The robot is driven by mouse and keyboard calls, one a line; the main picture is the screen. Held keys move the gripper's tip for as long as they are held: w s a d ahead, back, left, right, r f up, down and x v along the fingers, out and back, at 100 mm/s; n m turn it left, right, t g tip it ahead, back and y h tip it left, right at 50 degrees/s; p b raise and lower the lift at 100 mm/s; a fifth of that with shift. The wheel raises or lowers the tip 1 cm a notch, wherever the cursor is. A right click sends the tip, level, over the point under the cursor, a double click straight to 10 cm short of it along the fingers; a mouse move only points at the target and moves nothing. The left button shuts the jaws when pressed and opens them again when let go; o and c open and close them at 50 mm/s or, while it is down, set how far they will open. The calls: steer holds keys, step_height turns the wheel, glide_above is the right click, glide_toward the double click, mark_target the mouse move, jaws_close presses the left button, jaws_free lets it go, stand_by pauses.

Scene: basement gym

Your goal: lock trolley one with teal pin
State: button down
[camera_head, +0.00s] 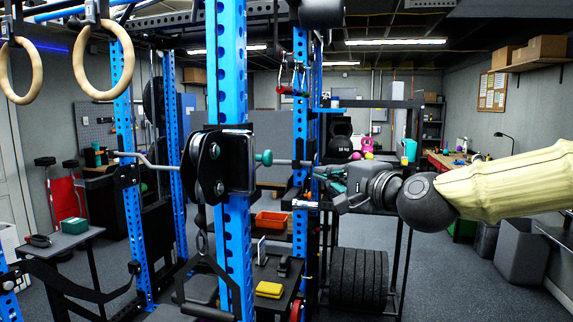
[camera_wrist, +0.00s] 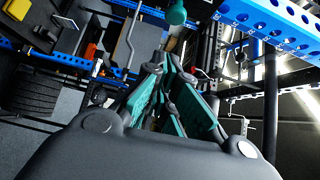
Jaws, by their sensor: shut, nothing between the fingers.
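The black trolley (camera_head: 217,163), with round pulley wheels on its left side, sits around the near blue upright (camera_head: 228,60). A teal pin (camera_head: 265,157) sticks out of the trolley's right side, knob outward. How deep it sits in the upright cannot be seen. The teal knob also shows at the top of the wrist view (camera_wrist: 176,13). My gripper (camera_head: 318,172) comes in from the right with its teal fingers closed and empty. Its tips are to the right of the knob and slightly lower, apart from it. In the wrist view the closed fingers (camera_wrist: 168,68) point toward the knob.
A bent metal bar (camera_head: 150,163) rests on the rack behind the trolley. A black handle (camera_head: 207,285) hangs below it. Wooden rings (camera_head: 104,57) hang upper left. Open floor lies at right.

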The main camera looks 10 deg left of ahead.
steer(key=r, duration=0.1)
steer(key=p, duration=0.6)
glide_toward(272, 158)
steer(key=w+a, duration=0.2)
steer(key=w, duration=0.4)
steer(key=shift+a+f, duration=0.15)
steer(key=shift+a, duration=0.2)
steer(key=shift+s, duration=0.1)
steer(key=shift+a+f+b, duration=0.1)
steer(key=shift+a+b, duration=0.55)
steer(key=shift+a, duration=0.6)
steer(key=shift+d, duration=0.1)
